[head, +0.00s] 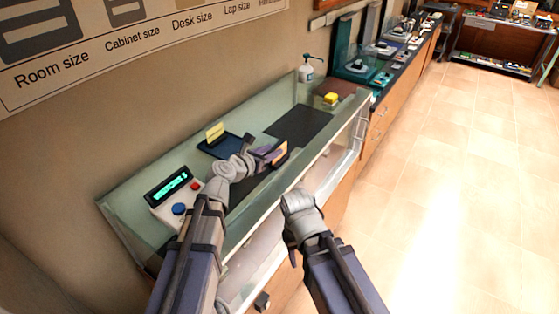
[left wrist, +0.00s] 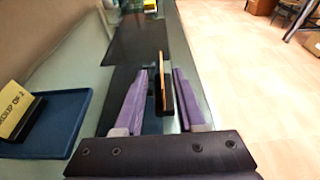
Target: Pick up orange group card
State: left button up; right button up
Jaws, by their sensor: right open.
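The orange card (head: 280,153) stands upright in a dark holder on the glass case. In the left wrist view the orange card (left wrist: 160,80) shows nearly edge-on, with its black base. My left gripper (head: 268,152) is at the card. Its purple fingers (left wrist: 162,85) are apart, one on each side of the card, with a narrow gap visible on both sides. My right gripper (head: 294,250) is lower, in front of the case; it is open and empty, with its fingers mostly hidden behind the wrist.
A blue tray (left wrist: 62,108) holding a yellow card (left wrist: 22,112) lies left of the orange card. A dark mat (head: 299,125) lies beyond it. A box with a lit display and buttons (head: 163,212), a yellow block (head: 331,99) and a pump bottle (head: 306,69) are also there. Open floor lies right.

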aim_at(280, 147)
pick_arm(q)
jog(key=shift+w+d+f, duration=0.3)
jog(key=shift+w+f, duration=0.05)
jog(key=b+x, duration=0.2)
jog(key=x, duration=0.2)
jog(key=shift+f, duration=0.2)
jog(key=shift+s+r, duration=0.1)
grip_shut()
dwell(0.8)
